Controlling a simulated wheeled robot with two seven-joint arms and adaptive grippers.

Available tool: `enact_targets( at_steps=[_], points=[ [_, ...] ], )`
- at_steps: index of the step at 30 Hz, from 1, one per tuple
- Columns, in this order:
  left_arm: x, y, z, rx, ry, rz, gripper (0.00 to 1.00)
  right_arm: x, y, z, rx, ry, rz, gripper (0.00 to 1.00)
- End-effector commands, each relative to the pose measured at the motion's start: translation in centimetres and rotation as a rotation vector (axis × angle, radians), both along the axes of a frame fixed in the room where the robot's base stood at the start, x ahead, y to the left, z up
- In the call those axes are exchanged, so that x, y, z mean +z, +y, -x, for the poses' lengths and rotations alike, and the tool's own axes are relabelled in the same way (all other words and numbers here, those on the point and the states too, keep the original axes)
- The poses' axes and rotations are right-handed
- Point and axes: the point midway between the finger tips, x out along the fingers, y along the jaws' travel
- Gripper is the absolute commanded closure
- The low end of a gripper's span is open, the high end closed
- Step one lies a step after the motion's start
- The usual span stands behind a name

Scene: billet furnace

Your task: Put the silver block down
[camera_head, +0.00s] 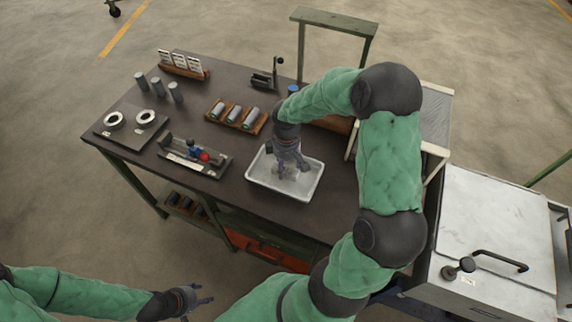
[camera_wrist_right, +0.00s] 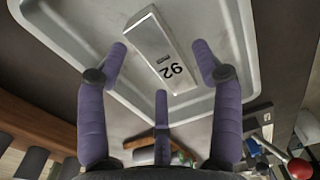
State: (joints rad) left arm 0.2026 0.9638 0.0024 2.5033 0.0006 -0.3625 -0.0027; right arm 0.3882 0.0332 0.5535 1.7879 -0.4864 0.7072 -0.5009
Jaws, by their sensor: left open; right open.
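My left gripper (camera_head: 197,297) is open and empty at the bottom left, away from the table.
A wooden rack (camera_head: 237,117) with several cylinders stands behind the tray. A fixture with a red knob (camera_head: 204,156) is to its left. Several grey cylinders (camera_head: 157,86) and a plate with two rings (camera_head: 130,125) are further left. A metal cabinet (camera_head: 495,230) stands at the right.

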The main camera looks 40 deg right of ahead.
Motion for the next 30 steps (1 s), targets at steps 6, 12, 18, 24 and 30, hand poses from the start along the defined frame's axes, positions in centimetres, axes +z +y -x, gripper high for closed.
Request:
enact_targets(
  at_steps=[6, 12, 18, 24, 30],
  points=[
    [1.3, 0.0, 0.0, 0.0, 0.0, 0.0, 0.48, 4.2, -0.1, -0.2, 0.0, -0.005, 0.002, 0.34],
    [2.3, 0.0, 0.0, 0.0, 0.0, 0.0, 0.48, 8.1, -0.2, -0.2, 0.0, -0.004, 0.001, 0.34],
    [2.8, 0.0, 0.0, 0.0, 0.0, 0.0, 0.48, 10.7, -0.2, -0.2, 0.001, -0.003, 0.001, 0.34],
    [3.0, 0.0, 0.0, 0.0, 0.0, 0.0, 0.48, 11.6, -0.2, -0.1, 0.0, -0.001, 0.0, 0.34],
    [3.0, 0.0, 0.0, 0.0, 0.0, 0.0, 0.48, 11.6, -0.2, -0.1, 0.0, -0.001, 0.0, 0.34]
  ],
)
